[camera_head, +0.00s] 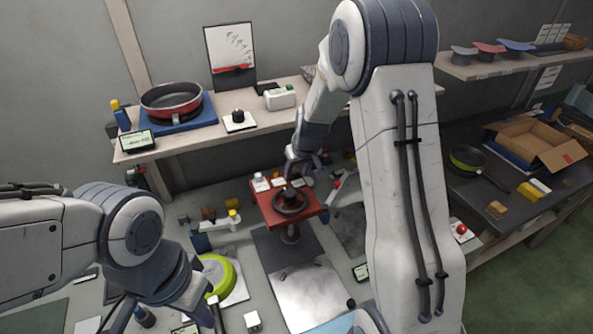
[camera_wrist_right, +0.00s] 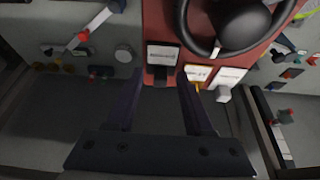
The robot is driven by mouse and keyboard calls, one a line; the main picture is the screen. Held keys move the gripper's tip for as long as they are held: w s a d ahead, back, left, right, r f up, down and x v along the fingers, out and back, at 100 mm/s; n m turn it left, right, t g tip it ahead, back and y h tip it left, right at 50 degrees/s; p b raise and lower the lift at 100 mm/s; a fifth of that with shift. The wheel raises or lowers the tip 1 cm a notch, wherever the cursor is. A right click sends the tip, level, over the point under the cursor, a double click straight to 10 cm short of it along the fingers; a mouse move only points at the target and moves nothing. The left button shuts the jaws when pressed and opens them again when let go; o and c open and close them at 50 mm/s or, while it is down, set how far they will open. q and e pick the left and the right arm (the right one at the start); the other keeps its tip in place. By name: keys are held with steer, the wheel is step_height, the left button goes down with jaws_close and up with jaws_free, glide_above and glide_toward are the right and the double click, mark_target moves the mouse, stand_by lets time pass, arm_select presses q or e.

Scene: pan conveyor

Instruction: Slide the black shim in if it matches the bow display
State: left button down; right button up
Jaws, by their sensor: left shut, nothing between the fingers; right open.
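My right gripper (camera_head: 298,168) is open over the back edge of a red stand (camera_head: 265,208). Its two dark fingers also show in the right wrist view (camera_wrist_right: 158,100), with nothing clearly held between them. On the stand are a black ring (camera_head: 291,205) with a dark round knob and several small white labelled cards (camera_wrist_right: 163,56) along one edge; their text is too small to read. My left gripper (camera_head: 208,318) is shut and empty at the bottom, partly cut off. I cannot single out the black shim.
A red pan (camera_head: 171,99) sits on a blue burner on the back shelf. A lime-green round thing (camera_head: 217,275) lies near my left gripper. A cardboard box (camera_head: 535,146) and a dark pan (camera_head: 467,158) are at right. A bare metal plate (camera_head: 312,298) lies before the stand.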

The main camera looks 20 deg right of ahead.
steer(key=b+v, duration=0.2)
steer(key=v, duration=0.8)
steer(key=shift+r, duration=0.2)
steer(key=shift+s, duration=0.15)
steer(key=s+a+f+n+g+y+b, duration=0.1)
steer(key=s+a+f+n+g+b, duration=0.15)
steer(key=s+a, duration=1.15)
steer(key=s+a+f+n+g, duration=0.1)
steer(key=s+a+n, duration=0.1)
steer(key=s, duration=0.6)
steer(key=s+a+f+n+g, duration=0.1)
steer(key=s+a+n, duration=0.1)
steer(key=s, duration=0.6)
steer(key=shift+a+f, duration=0.3)
